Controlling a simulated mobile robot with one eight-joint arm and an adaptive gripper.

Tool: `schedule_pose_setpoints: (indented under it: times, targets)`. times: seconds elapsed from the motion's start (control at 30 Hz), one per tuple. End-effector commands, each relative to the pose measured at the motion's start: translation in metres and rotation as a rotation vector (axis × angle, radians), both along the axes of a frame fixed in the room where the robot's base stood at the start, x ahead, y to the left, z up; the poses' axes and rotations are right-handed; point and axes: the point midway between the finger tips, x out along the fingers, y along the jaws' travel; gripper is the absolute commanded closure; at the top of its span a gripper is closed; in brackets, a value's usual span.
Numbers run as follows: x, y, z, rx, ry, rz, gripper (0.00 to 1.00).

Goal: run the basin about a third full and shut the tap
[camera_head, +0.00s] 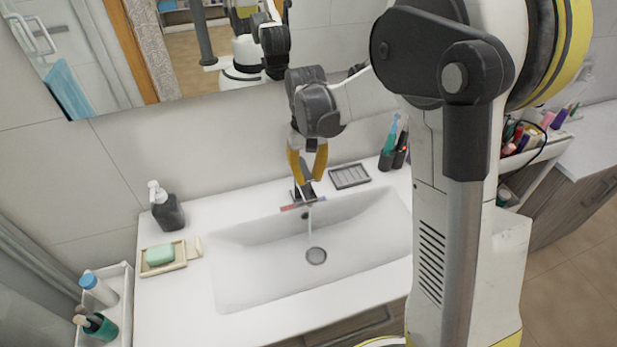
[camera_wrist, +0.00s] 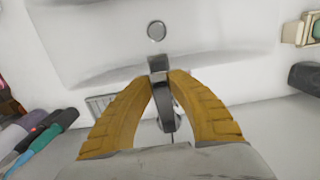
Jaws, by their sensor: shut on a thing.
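I see no clear water level in the basin. The dark tap (camera_head: 298,195) stands at the basin's back edge, with red and blue marks at its front. A thin pale stream (camera_head: 309,220) seems to fall from its spout. My gripper (camera_head: 306,177) reaches down over the tap with its yellow fingers. In the wrist view my gripper (camera_wrist: 163,78) is shut on the tap's lever (camera_wrist: 166,105), with the spout (camera_wrist: 158,64) just beyond. The fingers partly hide the tap.
A soap dish (camera_head: 178,262) with green soap and a dark pump bottle (camera_head: 168,212) stand left of the basin. A grey ribbed tray (camera_head: 349,177) and dark cups (camera_head: 393,155) with brushes are right of the tap. A mirror (camera_head: 215,60) hangs behind.

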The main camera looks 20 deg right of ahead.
Motion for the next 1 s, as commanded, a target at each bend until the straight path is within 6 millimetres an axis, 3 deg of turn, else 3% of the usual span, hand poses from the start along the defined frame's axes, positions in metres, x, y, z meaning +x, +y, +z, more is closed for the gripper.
schedule_pose_setpoints:
  times: [0.3,0.67,0.7,0.77,1.0]
  targets:
    - [0.010,0.000,0.024,0.000,0.276,0.000,1.00]
    - [0.010,0.000,0.026,0.000,0.303,0.000,1.00]
    - [0.010,0.000,0.026,0.000,0.302,0.000,0.70]
    - [0.010,0.000,0.026,0.000,0.302,0.000,0.55]
    - [0.010,0.000,0.026,0.000,0.302,0.000,0.55]
